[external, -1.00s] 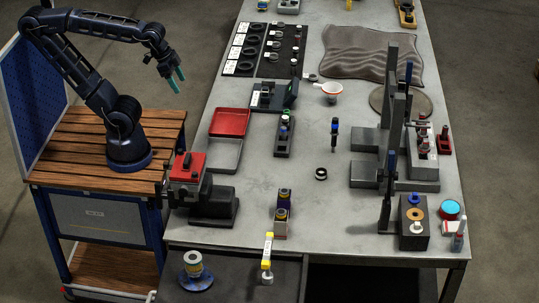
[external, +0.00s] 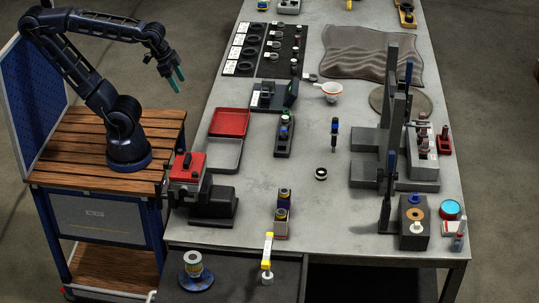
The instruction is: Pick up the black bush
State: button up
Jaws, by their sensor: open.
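A small black ring-shaped piece (external: 321,173) with a pale centre sits alone on the grey bench top (external: 270,185), right of the grey tray; it looks like the black bush. My gripper (external: 176,82), with teal fingers, hangs in the air at the upper left, over the gap between the wooden cart and the bench. It is open and empty, pointing down, well left of and away from the ring. The fingers look close together from this angle.
A red tray (external: 230,122) and a grey tray (external: 226,155) lie on the bench's left. A vise (external: 205,200) stands at the front left corner. A tall grey press (external: 390,110) stands at right. An upright tool (external: 335,133) stands behind the ring. Bench around the ring is clear.

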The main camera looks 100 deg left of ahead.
jog(key=w+d+r+m, duration=0.1)
jog(key=w+d+m, duration=0.15)
jog(key=w, duration=1.05)
jog(key=m+g+h, duration=0.2)
jog(key=m+h, duration=0.1)
jog(key=m, duration=0.4)
send_over(321, 171)
jog(key=s+a, duration=0.3)
jog(key=a, duration=0.1)
notch_tip(321, 171, down, 23)
jog(key=shift+n, duration=0.25)
jog(key=x, duration=0.6)
jog(key=d+x, duration=0.1)
jog(key=x, duration=0.3)
jog(key=shift+w+r, duration=0.25)
jog(key=shift+w, duration=0.05)
jog(key=shift+t, duration=0.3)
jog(key=c, duration=1.2)
jog(key=shift+r, duration=0.1)
jog(key=shift+r, duration=0.1)
